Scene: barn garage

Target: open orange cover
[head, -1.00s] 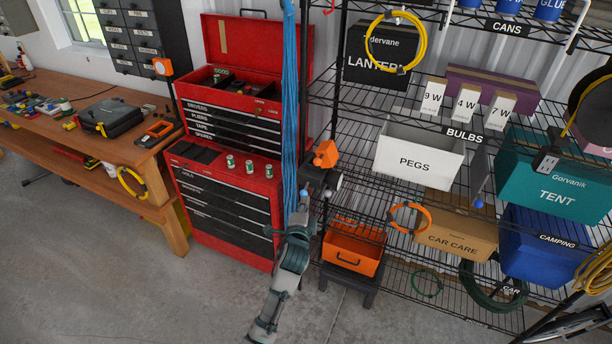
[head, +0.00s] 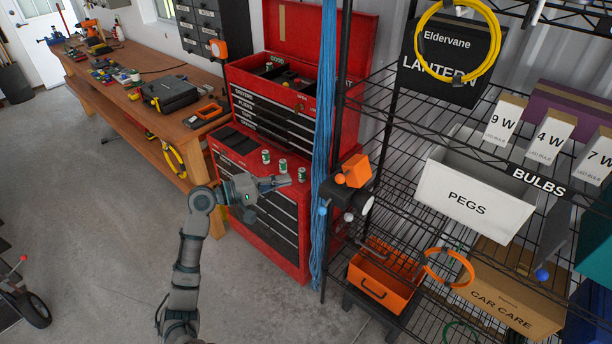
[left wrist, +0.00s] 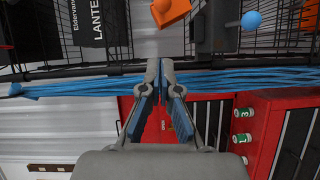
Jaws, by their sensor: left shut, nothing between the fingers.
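The orange cover (head: 353,172) sits on a dark box-shaped device (head: 346,196) fixed by the black shelf post. A pale round knob (head: 362,203) is beside it. In the left wrist view an orange piece (left wrist: 170,11), likely the same cover, shows at the top edge, beyond the fingertips. My left gripper (head: 289,181) is shut and empty, in front of the red tool chest and left of the blue cables and the device, apart from the cover. Its fingers (left wrist: 160,72) also show in the left wrist view. My right gripper is not in view.
Blue cables (head: 326,110) hang between the red tool chest (head: 262,215) and the wire shelf. Several small cans (head: 283,166) stand on the chest. An orange bin (head: 382,282) is below the device. Open floor (head: 110,240) lies to the left.

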